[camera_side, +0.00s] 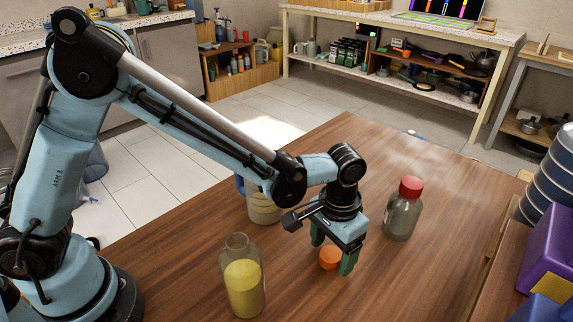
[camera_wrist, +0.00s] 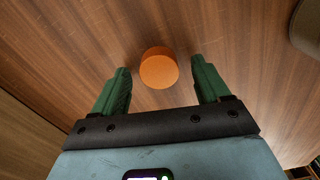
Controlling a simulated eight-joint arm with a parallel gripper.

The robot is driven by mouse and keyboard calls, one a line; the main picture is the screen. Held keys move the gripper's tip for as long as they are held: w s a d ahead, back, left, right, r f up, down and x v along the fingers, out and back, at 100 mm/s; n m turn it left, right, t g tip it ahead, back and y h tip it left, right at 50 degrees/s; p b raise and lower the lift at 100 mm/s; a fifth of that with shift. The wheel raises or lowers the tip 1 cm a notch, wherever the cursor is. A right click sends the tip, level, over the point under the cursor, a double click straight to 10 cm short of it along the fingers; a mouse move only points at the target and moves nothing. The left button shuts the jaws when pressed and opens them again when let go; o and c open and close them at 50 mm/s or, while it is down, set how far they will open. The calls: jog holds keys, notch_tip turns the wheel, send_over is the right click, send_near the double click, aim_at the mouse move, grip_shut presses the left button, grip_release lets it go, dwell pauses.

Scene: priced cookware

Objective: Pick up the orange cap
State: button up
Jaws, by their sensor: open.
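The orange cap (camera_side: 330,258) is a short round disc lying on the wooden table (camera_side: 420,270). In the wrist view the cap (camera_wrist: 159,68) is centred just past the two green fingertips. My gripper (camera_side: 332,252) points down over the cap in the side view, with one finger on either side of it. In the wrist view my gripper (camera_wrist: 160,75) is open and empty, with a gap between each finger and the cap. I cannot tell the exact height of the fingertips above the table.
A grey bottle with a red cap (camera_side: 403,210) stands right of my gripper. An open bottle of yellow contents (camera_side: 243,280) stands at the front left. A jar with a blue handle (camera_side: 262,208) is partly hidden behind my arm. Purple and striped items line the right edge.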

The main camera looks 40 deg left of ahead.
aim_at(332, 253)
jog(key=c, duration=1.1)
jog(key=shift+r, duration=0.15)
notch_tip(332, 253, up, 4)
jog(key=shift+f, duration=0.1)
jog(key=s+d+r, duration=0.1)
jog(key=s+r, duration=0.1)
jog(key=s, duration=0.1)
jog(key=s+d+r, duration=0.2)
jog(key=s, duration=0.1)
jog(key=s+d+r, duration=0.2)
jog(key=s, duration=0.1)
jog(key=shift+s+d+r, duration=0.2)
jog(key=shift+d+r, duration=0.05)
jog(key=shift+c, duration=0.2)
jog(key=s+a+r, duration=0.2)
jog(key=a+r, duration=0.1)
jog(key=s+a+r, duration=0.2)
jog(key=a+r, duration=0.1)
jog(key=r, duration=0.1)
jog(key=s+a+r, duration=0.2)
jog(key=a+r, duration=0.1)
jog(key=shift+s+a+r, duration=0.25)
jog(key=shift+s+r, duration=0.05)
jog(key=shift+s, duration=0.05)
jog(key=shift+s+a+r, duration=0.3)
jog(key=shift+s+a, duration=0.05)
jog(key=shift+a, duration=0.1)
